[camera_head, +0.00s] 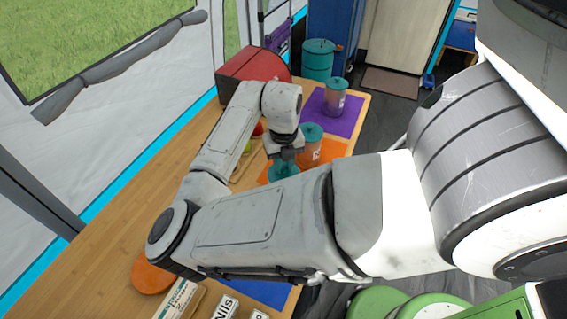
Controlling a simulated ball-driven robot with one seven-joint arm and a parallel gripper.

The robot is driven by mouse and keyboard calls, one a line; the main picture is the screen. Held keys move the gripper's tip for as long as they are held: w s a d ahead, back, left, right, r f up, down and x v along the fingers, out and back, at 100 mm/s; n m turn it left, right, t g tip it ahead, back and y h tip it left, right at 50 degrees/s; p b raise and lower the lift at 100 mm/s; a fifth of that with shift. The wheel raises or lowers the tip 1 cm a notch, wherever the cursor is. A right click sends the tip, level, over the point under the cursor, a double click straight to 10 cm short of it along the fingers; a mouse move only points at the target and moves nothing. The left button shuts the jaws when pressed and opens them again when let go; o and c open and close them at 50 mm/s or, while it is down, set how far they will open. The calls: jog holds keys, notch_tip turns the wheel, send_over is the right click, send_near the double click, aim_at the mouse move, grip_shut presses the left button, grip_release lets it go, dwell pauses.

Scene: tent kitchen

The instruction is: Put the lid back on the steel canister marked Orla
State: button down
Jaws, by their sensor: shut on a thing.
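My gripper (286,156) is over the middle of the wooden table, pointing down. It is shut on a teal lid-like piece (283,171), partly hidden by my arm. Whether a canister is under this piece is hidden. A copper-coloured canister with a teal lid (311,152) stands just right of my gripper on an orange mat. Another such canister (335,101) stands farther back on a purple mat. Marks on their sides are too small to read. I cannot make out a steel canister marked Orla.
A tray with red and green items (246,170) lies left of my gripper. An orange disc (150,275) and a label reading Nils (226,308) are near. Bare table (130,215) lies at left.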

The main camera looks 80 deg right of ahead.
dwell(0.8)
jog(key=c, duration=0.9)
grip_release()
jog(key=shift+o, duration=0.4)
jog(key=o, duration=0.4)
jog(key=shift+r+p, duration=2.35)
jog(key=shift+r, duration=1.2)
jog(key=shift+c, duration=0.3)
